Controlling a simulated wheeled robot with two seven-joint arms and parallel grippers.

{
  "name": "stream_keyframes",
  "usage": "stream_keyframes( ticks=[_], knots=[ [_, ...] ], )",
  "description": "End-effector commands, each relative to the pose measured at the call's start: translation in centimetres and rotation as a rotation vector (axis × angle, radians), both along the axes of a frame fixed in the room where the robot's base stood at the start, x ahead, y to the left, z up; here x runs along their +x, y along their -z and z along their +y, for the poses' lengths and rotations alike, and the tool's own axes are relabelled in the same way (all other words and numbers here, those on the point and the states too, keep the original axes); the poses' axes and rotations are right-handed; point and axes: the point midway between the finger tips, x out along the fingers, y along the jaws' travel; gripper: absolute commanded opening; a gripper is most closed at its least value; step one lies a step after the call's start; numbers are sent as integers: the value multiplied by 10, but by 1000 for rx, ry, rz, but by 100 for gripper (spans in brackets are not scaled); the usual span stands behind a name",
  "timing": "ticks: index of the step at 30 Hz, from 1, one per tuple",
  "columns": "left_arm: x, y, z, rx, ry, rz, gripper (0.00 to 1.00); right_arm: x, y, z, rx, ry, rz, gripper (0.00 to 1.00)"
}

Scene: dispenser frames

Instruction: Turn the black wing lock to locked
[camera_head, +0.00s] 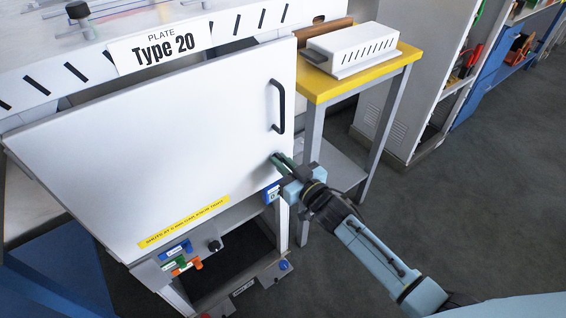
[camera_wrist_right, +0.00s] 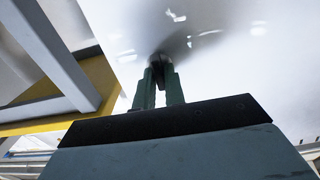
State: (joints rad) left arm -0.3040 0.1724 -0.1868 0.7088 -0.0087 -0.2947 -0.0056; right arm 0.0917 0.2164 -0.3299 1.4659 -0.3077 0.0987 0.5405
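The white door panel (camera_head: 150,130) has a black bar handle (camera_head: 277,106) near its right edge. My right gripper (camera_head: 277,160) is at the door's lower right, below that handle, with its green fingers pointing at the door face. In the right wrist view, the green fingertips (camera_wrist_right: 160,70) are close together around a small dark piece, which looks like the black wing lock (camera_wrist_right: 157,60) against the white door. The fingers hide most of it, and its turn angle cannot be read. The lock is hidden in the head view. My left gripper is not in view.
A yellow-topped stand (camera_head: 375,71) holding a white box (camera_head: 352,48) is right of the door. Below the door are a black knob (camera_head: 214,245) and coloured tabs (camera_head: 180,263). A yellow label (camera_head: 184,222) runs along the door's lower edge. Open floor lies at the right.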

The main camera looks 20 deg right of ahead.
Motion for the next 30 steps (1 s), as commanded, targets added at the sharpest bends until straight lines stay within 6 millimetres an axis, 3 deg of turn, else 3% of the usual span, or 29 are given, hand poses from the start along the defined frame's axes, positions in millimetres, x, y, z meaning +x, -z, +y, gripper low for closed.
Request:
stream_keyframes(
  ticks=[3,17,30],
  knots=[
    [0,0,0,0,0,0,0,0,0,0,0,0,0,0],
    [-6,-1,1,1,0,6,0,0,0,0,-68,0,-25,0],
    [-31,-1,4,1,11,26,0,-1,0,2,-406,0,-148,0]
  ],
)
